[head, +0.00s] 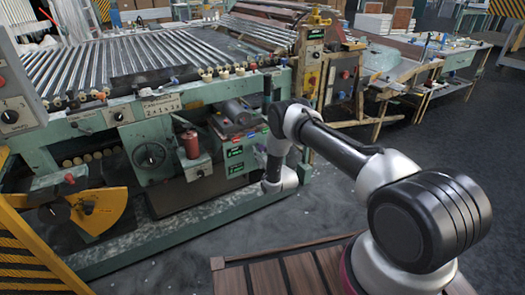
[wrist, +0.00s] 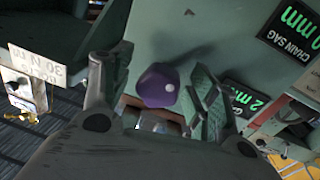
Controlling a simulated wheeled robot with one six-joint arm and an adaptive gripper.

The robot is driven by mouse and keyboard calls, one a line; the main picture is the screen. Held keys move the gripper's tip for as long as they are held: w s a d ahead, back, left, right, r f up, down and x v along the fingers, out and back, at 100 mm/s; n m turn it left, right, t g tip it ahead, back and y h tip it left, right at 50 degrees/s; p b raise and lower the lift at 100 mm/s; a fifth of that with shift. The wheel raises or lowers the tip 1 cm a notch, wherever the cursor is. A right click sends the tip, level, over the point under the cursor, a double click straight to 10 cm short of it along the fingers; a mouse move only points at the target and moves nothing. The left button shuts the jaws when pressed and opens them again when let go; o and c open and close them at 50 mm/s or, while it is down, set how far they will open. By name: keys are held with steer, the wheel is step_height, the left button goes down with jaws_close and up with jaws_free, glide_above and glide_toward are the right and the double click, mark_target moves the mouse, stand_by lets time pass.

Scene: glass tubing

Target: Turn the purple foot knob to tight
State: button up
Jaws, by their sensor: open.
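The purple foot knob (wrist: 156,88) shows in the wrist view as a rounded, faceted knob with a pale dot on its right side. It stands in front of a grey-green machine panel (wrist: 175,30). My gripper (wrist: 163,65) is open, with one finger to the left of the knob and the ridged finger to its right. A gap shows on the left; on the right the ridged finger is close, and I cannot tell whether it touches. In the head view my arm reaches down to the green machine's front; the knob cannot be made out there.
A label reading "CHAIN SAG" (wrist: 287,33) and a green readout (wrist: 240,97) are right of the knob. A white sign (wrist: 36,65) hangs at left. In the head view, the green machine (head: 140,110) carries glass tubes; a red-brown cylinder (head: 191,144) stands on its front.

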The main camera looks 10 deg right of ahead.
steer(key=shift+w, duration=0.1)
steer(key=c, duration=1)
